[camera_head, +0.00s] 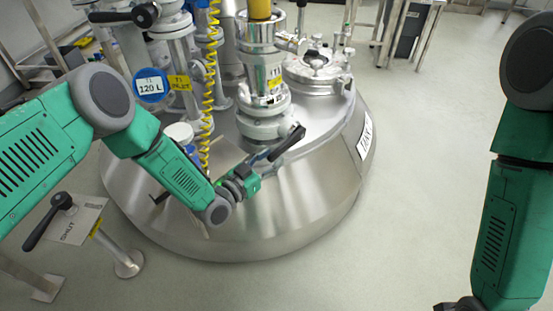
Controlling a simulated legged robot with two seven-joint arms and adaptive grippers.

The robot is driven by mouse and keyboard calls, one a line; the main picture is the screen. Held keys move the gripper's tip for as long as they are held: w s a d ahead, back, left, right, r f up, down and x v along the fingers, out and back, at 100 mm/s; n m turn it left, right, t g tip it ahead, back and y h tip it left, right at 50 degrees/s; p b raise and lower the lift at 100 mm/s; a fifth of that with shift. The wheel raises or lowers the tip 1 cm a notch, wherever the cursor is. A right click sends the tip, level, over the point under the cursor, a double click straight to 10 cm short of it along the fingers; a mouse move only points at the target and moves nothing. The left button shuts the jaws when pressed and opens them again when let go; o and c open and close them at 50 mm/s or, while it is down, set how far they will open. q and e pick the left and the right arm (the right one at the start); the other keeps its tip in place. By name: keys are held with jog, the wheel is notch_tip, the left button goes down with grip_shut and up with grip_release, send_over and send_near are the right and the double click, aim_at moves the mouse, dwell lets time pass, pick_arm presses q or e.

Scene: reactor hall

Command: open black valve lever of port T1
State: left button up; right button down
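A blue tag reading T1 120 L (150,86) and a yellow coiled hose (210,70) are left of the port. A stand with a black lever and a SHUT plate (82,222) is at lower left. A round hatch (317,65) sits behind.

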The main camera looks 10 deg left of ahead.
aim_at(278, 149)
pick_arm(q)
jog(key=shift+x, duration=1.2)
grip_shut()
jog(key=r+g+y+p, duration=0.1)
jog(key=r+p, duration=0.1)
jog(key=p, duration=0.2)
jog(key=r+g+y+p, duration=0.1)
jog(key=r+g+p, duration=0.1)
jog(key=p, duration=0.1)
jog(key=shift+w+d+r+p, duration=0.15)
jog(key=shift+w+r+p, duration=0.1)
jog(key=shift+p, duration=0.1)
jog(key=shift+w+d+r+g+y+p, duration=0.1)
jog(key=shift+w+r+g+y+p, duration=0.05)
jog(key=shift+r+g+y+p, duration=0.3)
jog(key=shift+w+d+r+g+y+p, duration=0.15)
jog(key=shift+g+y+p, duration=0.1)
jog(key=shift+g+p, duration=0.25)
jog(key=shift+w+r+g+y+p, duration=0.15)
jog(key=shift+r+g+y+p, duration=0.15)
jog(key=shift+g+p, duration=0.15)
